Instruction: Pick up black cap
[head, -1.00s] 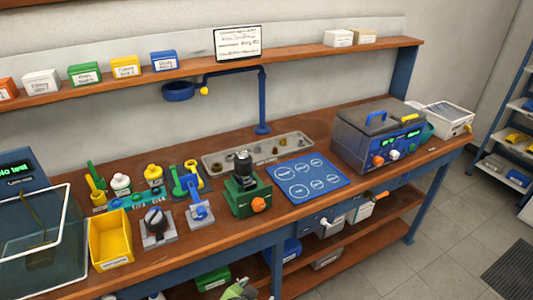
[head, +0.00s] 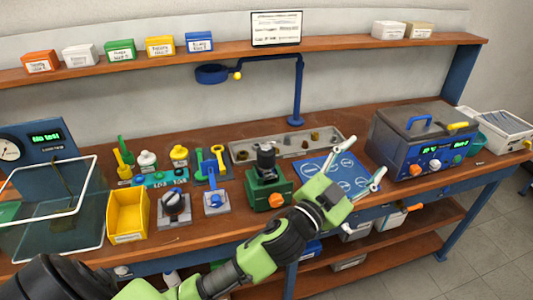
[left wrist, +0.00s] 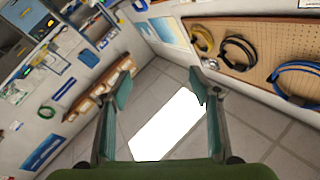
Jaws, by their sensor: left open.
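A black cylindrical part with a black top (head: 266,156) stands upright in the green vise (head: 284,190) on the bench. A round black knob-like part (head: 174,204) sits on a grey block to its left. I cannot tell for sure which of these is the black cap. My left gripper (head: 358,172) is open and empty in front of the bench, right of the green vise, and overlaps the blue mat in the head view. My right gripper is not in view.
A yellow bin (head: 127,212) and a clear box with white edges (head: 92,200) stand at the left. A grey parts tray (head: 240,152) lies behind the vise. The blue mat (head: 312,170) and a grey-blue machine (head: 385,150) are to the right. A blue stand (head: 298,90) rises at the back.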

